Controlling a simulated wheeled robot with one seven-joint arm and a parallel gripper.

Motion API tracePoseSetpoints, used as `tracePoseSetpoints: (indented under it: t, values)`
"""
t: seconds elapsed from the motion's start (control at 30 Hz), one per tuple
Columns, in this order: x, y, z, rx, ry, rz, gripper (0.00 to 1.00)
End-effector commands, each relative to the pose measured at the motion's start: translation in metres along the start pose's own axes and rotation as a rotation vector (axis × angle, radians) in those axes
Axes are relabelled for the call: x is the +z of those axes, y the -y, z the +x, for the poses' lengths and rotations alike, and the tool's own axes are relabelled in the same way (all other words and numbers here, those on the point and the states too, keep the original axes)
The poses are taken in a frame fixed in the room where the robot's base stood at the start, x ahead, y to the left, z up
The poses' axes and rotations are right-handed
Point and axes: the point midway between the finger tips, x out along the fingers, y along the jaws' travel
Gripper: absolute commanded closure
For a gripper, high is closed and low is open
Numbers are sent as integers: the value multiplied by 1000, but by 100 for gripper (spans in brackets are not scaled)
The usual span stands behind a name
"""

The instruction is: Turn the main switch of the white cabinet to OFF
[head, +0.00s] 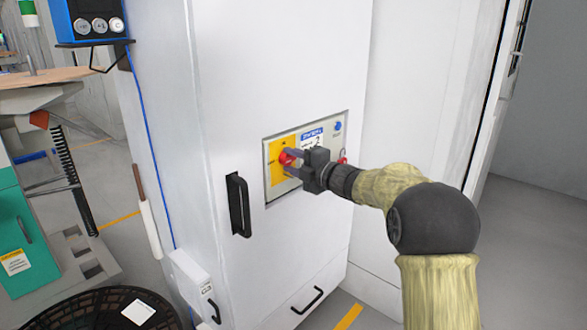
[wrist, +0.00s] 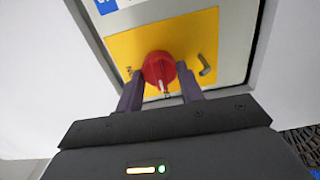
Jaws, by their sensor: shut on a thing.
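The white cabinet (head: 275,80) stands in the middle of the head view, with a grey control panel (head: 327,119) on its front. The main switch (head: 287,157) is a red rotary knob on a yellow plate (head: 276,150). In the wrist view the red knob (wrist: 159,70) sits between my two fingers, with a white mark on its handle pointing toward the gripper. My gripper (head: 287,165) is shut on the knob; its fingers (wrist: 161,92) lie either side of it. The plate's lettering is too small to read, and the fingers hide part of the plate.
A black door handle (head: 239,205) sticks out left of the panel, and a lower handle (head: 307,299) sits near the floor. A blue button (head: 338,127) is at the panel's upper right. A black round basket (head: 100,312) stands at lower left.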

Motion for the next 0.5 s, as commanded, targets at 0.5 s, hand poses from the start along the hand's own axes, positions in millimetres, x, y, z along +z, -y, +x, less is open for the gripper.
tracePoseSetpoints:
  t: [0.5]
  values:
    - [1, 3, -1, -7, 1, -36, 86]
